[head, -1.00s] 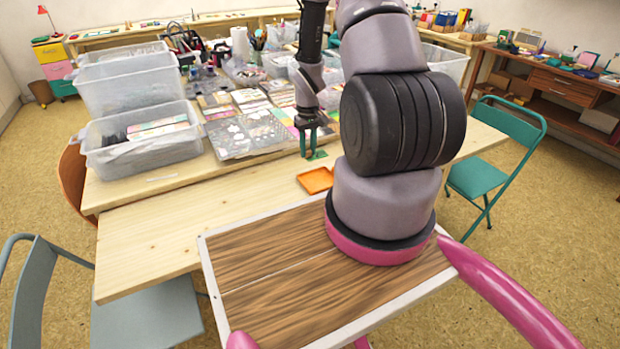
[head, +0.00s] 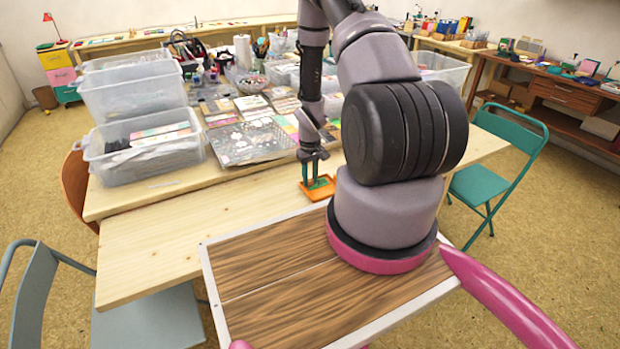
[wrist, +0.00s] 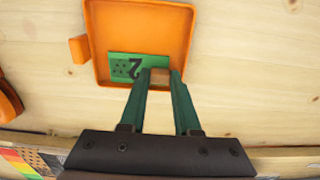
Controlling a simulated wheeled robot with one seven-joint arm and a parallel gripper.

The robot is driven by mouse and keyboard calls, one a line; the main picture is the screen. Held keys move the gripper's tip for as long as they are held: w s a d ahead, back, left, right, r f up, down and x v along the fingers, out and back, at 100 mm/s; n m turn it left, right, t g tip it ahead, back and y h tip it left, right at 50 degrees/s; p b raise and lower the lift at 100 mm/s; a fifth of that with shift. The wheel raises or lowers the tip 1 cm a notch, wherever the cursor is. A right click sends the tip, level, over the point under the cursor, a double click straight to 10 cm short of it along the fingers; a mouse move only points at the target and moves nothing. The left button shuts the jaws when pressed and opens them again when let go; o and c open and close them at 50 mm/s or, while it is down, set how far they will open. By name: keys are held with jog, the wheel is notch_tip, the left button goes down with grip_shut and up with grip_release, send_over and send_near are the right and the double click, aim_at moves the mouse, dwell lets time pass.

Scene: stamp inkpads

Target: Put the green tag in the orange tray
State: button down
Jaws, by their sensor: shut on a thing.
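The orange tray (head: 316,195) is a shallow square on the near edge part of the light wooden table, and it fills the upper middle of the wrist view (wrist: 185,18). The green tag (wrist: 122,67) has a black 2, black dots and a small brown block on it. My gripper (wrist: 160,78) is shut on the tag at this block. In the head view the gripper (head: 311,184) points down inside the tray's outline, with a bit of green tag showing. The tag lies within the tray's rim as seen; I cannot tell whether it touches the floor.
Clear plastic bins (head: 145,150) stand at the left. A patterned sheet (head: 250,142) and several craft items lie behind the tray. The table left of the tray (head: 190,225) is bare. A teal chair (head: 480,183) stands at the right.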

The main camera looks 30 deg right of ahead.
jog(key=c, duration=0.9)
grip_release()
notch_tip(320, 180, up, 12)
jog(key=shift+r, duration=0.2)
notch_tip(320, 180, up, 12)
jog(key=r+m+t, duration=0.1)
send_over(310, 180)
jog(key=a, duration=0.2)
notch_tip(310, 180, up, 12)
jog(key=s+a+m+t, duration=0.1)
jog(key=s+a+t, duration=0.1)
jog(key=a, duration=0.1)
jog(key=s+a+r+m+t, duration=0.1)
jog(key=s+a+r, duration=0.1)
jog(key=s+r, duration=0.4)
jog(key=s+a+r+t+y, duration=0.1)
jog(key=s+a+r, duration=0.2)
jog(key=s+r, duration=0.3)
jog(key=s+a+r+m+t+y, duration=0.1)
jog(key=s+a+r+t, duration=0.1)
jog(key=s+r, duration=0.4)
jog(key=shift+s+a+r+m, duration=0.3)
jog(key=shift+s+a+r, duration=0.1)
jog(key=shift+s+a, duration=0.3)
jog(key=shift+w, duration=0.1)
